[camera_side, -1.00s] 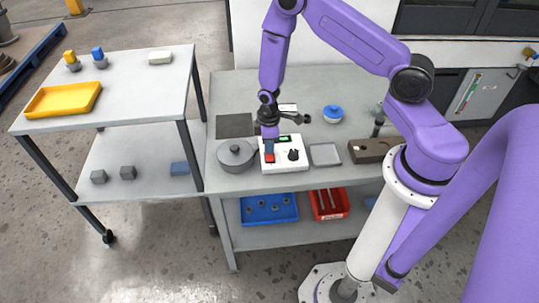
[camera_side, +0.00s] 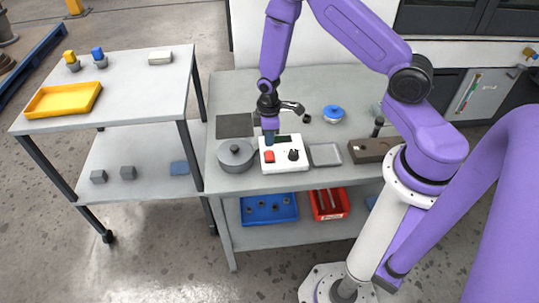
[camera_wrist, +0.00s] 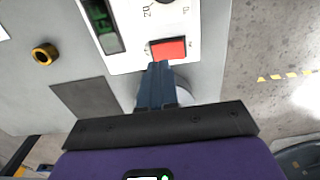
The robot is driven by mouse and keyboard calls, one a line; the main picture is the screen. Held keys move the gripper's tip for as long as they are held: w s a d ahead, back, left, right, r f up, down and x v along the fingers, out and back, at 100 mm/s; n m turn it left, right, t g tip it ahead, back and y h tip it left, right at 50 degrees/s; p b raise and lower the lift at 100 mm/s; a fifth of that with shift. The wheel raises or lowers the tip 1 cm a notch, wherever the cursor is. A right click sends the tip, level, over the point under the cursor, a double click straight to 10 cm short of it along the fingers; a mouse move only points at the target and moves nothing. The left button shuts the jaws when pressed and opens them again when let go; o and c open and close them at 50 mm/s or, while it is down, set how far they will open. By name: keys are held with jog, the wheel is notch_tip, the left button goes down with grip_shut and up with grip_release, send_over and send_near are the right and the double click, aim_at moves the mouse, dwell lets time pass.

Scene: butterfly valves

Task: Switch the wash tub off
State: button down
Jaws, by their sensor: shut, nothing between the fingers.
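The white control box (camera_side: 284,155) lies on the grey bench with a red rocker switch (camera_side: 269,157), a black knob (camera_side: 293,155) and a small display (camera_side: 283,138). My gripper (camera_side: 269,140) is shut and empty, pointing down above the box's back left part, a little behind the switch. Its blue fingers show in the wrist view (camera_wrist: 157,66). I cannot tell which way the switch is tipped.
A lidded grey pot (camera_side: 235,156) stands close left of the box. A grey tray (camera_side: 325,154) and a brown block (camera_side: 370,150) lie to the right. A dark mat (camera_side: 234,125) and a blue-lidded bowl (camera_side: 333,113) are further back. The bench front is clear.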

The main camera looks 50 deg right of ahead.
aim_at(269, 153)
jog(key=shift+r, duration=1.6)
jog(key=s+a+r+n, duration=0.1)
jog(key=s+a+r, duration=0.4)
jog(key=r, duration=0.2)
jog(key=s+a+r+n, duration=0.1)
jog(key=s+a+r, duration=0.35)
jog(key=r, duration=0.25)
jog(key=s+d+r, duration=0.1)
jog(key=s+r, duration=0.3)
jog(key=s, duration=0.4)
jog(key=s+d+r+n, duration=0.1)
jog(key=s+r, duration=0.4)
jog(key=s, duration=0.3)
jog(key=shift+s+d+r+n, duration=0.15)
jog(key=shift+s+n, duration=0.05)
jog(key=shift+n, duration=0.1)
